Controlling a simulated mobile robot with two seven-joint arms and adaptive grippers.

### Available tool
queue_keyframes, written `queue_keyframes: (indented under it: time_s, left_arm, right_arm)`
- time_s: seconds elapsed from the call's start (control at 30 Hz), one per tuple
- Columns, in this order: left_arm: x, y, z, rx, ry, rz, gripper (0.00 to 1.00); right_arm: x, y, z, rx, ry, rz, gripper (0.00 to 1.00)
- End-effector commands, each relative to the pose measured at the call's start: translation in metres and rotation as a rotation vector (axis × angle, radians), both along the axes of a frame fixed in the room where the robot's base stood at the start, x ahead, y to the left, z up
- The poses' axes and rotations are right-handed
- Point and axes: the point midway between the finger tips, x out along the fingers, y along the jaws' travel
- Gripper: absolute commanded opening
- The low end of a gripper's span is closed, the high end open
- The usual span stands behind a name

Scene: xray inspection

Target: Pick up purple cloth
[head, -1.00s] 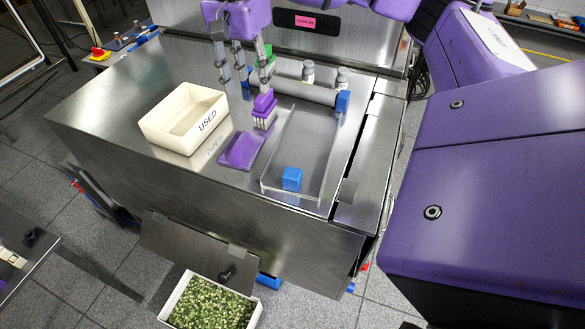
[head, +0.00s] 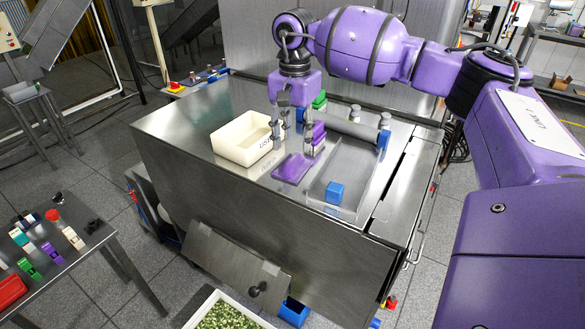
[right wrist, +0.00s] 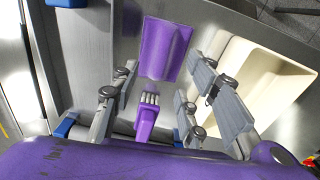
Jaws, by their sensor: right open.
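The purple cloth (head: 292,168) lies flat on the steel table top, between the cream USED bin (head: 226,148) and a clear tray (head: 368,190). My right gripper (head: 293,143) is above the cloth's far end, pointing down, with its fingers apart and nothing between them. In the right wrist view the cloth (right wrist: 164,48) shows between and beyond the open fingertips (right wrist: 165,68). I cannot tell the exact height of the fingertips above it. My left gripper is not in view.
A purple brush (head: 319,134) stands close beside the right gripper; its bristles show in the right wrist view (right wrist: 149,98). A blue block (head: 334,193) is in the clear tray. Small grey-capped bottles (head: 355,113) stand behind. A side table (head: 70,262) is at lower left.

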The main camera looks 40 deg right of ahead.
Motion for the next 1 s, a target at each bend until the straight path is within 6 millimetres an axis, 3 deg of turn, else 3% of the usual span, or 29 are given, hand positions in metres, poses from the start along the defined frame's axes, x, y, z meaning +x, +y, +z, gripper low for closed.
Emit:
queue_keyframes:
  time_s: [0.4,0.67,0.9,1.0]
  left_arm:
    - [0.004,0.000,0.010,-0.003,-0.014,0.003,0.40]
    - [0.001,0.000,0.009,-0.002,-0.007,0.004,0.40]
    - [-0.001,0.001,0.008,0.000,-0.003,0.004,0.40]
    - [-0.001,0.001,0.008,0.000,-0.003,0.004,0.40]
  right_arm:
    - [0.001,0.005,-0.052,0.001,0.000,-0.001,0.41]
    - [0.001,0.004,-0.056,0.000,-0.001,-0.001,0.41]
    - [0.001,0.004,-0.055,0.000,-0.001,-0.001,0.10]
    - [0.001,0.004,-0.055,0.000,-0.001,-0.001,0.01]
